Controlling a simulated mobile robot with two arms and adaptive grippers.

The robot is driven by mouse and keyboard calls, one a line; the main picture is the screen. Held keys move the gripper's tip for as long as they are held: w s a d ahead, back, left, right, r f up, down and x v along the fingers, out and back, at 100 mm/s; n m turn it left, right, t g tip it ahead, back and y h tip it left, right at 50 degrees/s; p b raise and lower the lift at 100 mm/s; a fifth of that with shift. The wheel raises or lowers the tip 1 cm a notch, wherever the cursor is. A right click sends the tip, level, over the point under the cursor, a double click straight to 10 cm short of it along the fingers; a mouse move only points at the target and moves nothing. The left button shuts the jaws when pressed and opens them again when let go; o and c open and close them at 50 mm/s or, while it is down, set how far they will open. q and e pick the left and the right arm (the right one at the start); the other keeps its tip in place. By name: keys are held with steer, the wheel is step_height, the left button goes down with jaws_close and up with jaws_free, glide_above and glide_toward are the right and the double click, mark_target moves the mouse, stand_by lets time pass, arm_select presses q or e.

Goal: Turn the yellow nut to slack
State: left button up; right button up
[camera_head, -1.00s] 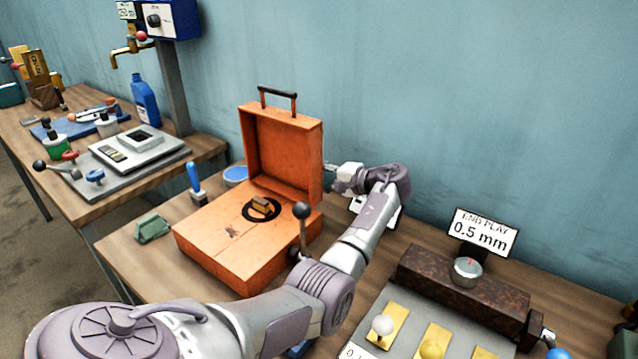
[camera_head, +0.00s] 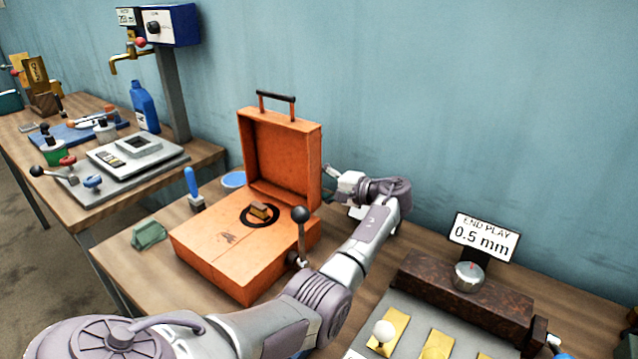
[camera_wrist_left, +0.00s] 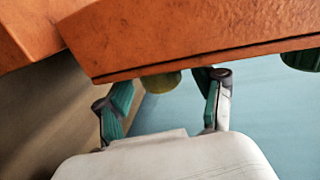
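The yellow nut is a dull yellow rounded piece (camera_wrist_left: 161,82) in the left wrist view, partly hidden behind the lower edge of the orange case (camera_wrist_left: 190,45). My left gripper (camera_wrist_left: 168,92) is open, with one green-padded finger on each side of the yellow piece. I see gaps beside it but cannot tell its depth relative to the fingertips. In the head view the open-lidded orange case (camera_head: 225,255) stands on the bench. My left gripper (camera_head: 334,172) is at the case's right rear side, small and partly hidden there; the nut does not show. My right gripper is not in view.
A black-knobbed lever (camera_head: 301,232) rises beside the case, close to my left forearm. An "END PLAY 0.5 mm" sign (camera_head: 484,237) and a brown block (camera_head: 420,270) stand at right. A green part (camera_wrist_left: 303,59) shows at the wrist view's right edge. The blue wall is close behind.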

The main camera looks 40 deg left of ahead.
arm_select(q)
steer(key=v, duration=1.2)
stand_by(0.3)
